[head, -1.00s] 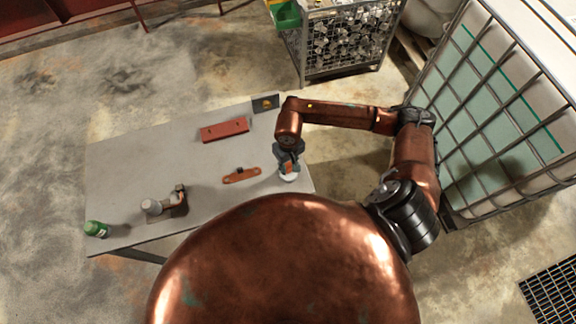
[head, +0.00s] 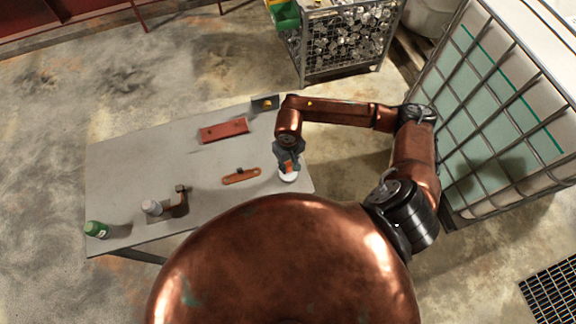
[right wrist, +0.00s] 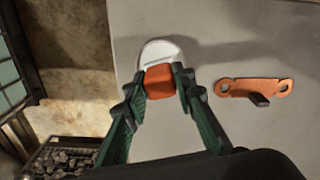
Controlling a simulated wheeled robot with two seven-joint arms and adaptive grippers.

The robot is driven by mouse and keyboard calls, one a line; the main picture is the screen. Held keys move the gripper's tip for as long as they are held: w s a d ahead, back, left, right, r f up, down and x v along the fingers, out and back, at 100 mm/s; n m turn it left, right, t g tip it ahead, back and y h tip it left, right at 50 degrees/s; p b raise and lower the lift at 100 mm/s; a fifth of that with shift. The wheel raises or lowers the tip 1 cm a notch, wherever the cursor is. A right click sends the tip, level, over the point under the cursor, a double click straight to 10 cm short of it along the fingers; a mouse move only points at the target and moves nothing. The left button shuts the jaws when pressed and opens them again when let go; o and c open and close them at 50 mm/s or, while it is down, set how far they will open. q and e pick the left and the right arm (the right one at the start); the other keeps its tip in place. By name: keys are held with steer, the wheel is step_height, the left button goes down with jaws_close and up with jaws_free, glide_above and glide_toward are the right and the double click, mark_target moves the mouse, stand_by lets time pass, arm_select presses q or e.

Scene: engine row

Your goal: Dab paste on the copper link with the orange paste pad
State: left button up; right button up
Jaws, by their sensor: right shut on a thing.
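The orange paste pad (right wrist: 160,84) is held between the fingers of my right gripper (right wrist: 166,92). In the head view the right gripper (head: 288,164) is at the table's right end, with the orange pad low between its fingers. A white round dish (right wrist: 164,50) lies under and just beyond the pad; it also shows in the head view (head: 289,178). I cannot tell whether the pad touches it. The copper link (head: 241,176) lies flat on the table, left of the gripper. In the wrist view the link (right wrist: 233,87) has holes and a dark block on it. My left gripper is not in view.
The grey table (head: 130,165) also carries a red plate (head: 224,130), a dark plate with a yellow spot (head: 265,104), a grey cylinder (head: 152,207) beside a brown bracket, and a green-topped jar (head: 96,229). A caged tank (head: 490,110) stands right. The table between dish and link is clear.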

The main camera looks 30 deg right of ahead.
mark_target(288, 164)
steer(key=shift+r+p, duration=0.65)
steer(key=shift+r, duration=2.2)
